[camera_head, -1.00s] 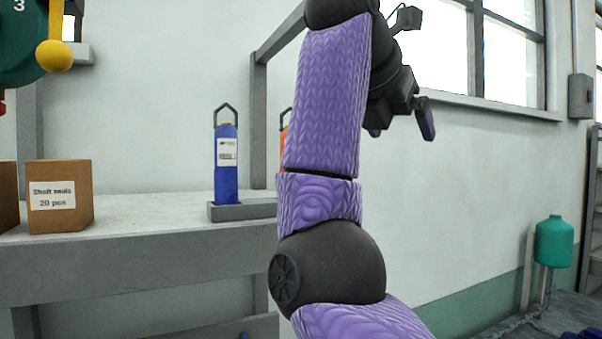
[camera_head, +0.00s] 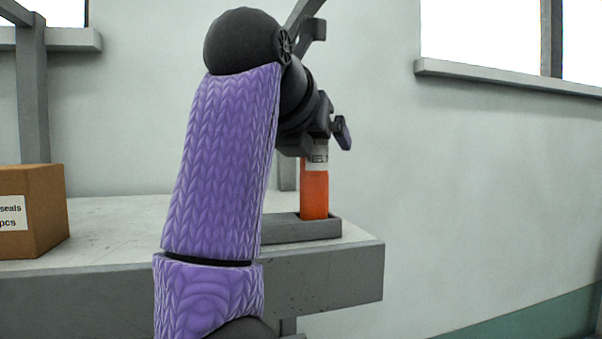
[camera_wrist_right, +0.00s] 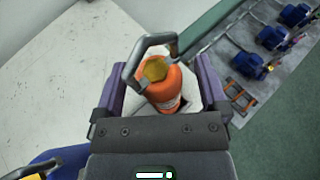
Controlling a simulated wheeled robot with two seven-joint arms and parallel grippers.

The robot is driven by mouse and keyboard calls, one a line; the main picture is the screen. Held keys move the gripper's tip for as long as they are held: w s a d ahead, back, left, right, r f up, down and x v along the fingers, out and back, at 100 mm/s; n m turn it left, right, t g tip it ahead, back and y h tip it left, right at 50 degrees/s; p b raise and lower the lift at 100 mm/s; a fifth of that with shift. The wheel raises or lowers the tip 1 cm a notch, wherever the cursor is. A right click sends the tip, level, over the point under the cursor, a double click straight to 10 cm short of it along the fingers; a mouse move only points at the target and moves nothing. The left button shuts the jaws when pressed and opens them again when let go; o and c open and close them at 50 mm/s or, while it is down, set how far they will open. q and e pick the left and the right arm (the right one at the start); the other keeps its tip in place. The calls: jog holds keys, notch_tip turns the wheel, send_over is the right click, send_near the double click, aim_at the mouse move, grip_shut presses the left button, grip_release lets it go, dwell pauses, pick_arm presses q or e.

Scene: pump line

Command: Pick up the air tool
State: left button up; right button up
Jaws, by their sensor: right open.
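An orange cylinder (camera_head: 314,192) with a white label stands upright in a grey tray (camera_head: 300,229) on the bench; its top is hidden by my right gripper (camera_head: 322,135) in the head view. In the right wrist view the orange cylinder (camera_wrist_right: 163,92) has a brass cap and a grey bail handle. There my right gripper (camera_wrist_right: 160,84) is open, with its purple fingers on either side of the cylinder and not closed on it. My left gripper is out of view.
A cardboard box (camera_head: 38,210) stands on the bench (camera_head: 120,215) at the left. My right arm hides the bench middle. The wall lies close behind. Several blue machines (camera_wrist_right: 280,37) stand on the floor beyond.

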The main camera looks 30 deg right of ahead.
jog(key=shift+a, duration=0.1)
grip_shut()
dwell(0.3)
dwell(1.0)
